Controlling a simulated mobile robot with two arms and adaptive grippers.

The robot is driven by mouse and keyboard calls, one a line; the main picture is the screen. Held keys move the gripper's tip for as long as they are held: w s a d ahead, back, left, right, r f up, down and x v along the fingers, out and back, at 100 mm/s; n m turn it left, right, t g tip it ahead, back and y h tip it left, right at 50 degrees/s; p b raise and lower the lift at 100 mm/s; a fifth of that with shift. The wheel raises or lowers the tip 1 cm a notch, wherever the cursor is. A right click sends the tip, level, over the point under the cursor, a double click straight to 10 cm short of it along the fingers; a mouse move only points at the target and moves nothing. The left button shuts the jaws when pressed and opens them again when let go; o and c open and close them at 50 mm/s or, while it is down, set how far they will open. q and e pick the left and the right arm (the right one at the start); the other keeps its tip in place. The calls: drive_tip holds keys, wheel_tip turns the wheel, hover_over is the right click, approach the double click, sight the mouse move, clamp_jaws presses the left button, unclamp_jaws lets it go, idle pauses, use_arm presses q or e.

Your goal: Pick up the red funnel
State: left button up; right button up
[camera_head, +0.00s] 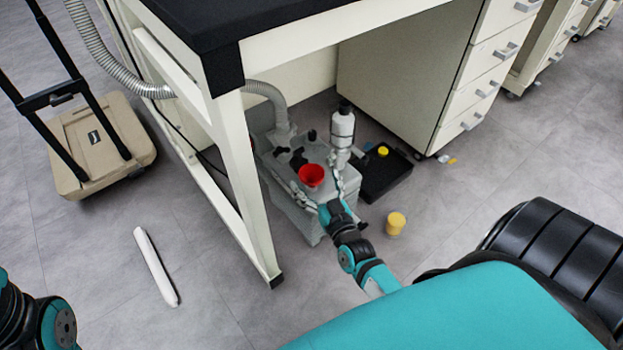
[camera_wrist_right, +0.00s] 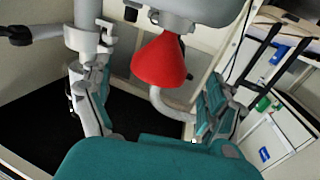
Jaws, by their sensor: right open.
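The red funnel (camera_head: 311,175) sits on top of the grey pump-like machine (camera_head: 312,234) under the bench, its wide mouth facing up. My right gripper (camera_head: 318,184) reaches in from the front, its fingers spread on either side of the funnel. In the right wrist view the red funnel (camera_wrist_right: 160,62) appears upside down between the two open fingers (camera_wrist_right: 146,88), with a visible gap on each side. I cannot tell whether anything touches it. My left gripper is not in view; only part of my left arm shows at the lower left.
A black tray (camera_head: 385,182) and a yellow-topped container (camera_head: 396,222) lie to the right. The bench leg (camera_head: 250,190) is close on the left. A drawer cabinet (camera_head: 410,75) stands behind. A white bar (camera_head: 155,266) lies on open floor.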

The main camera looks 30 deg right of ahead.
sight(311, 174)
drive_tip(key=w, duration=0.1)
drive_tip(key=w+b, duration=0.1)
drive_tip(key=w, duration=0.1)
drive_tip(key=shift+w+d+f, duration=0.15)
drive_tip(key=shift+w+d, duration=0.15)
drive_tip(key=shift+d, duration=0.1)
drive_tip(key=c, duration=1)
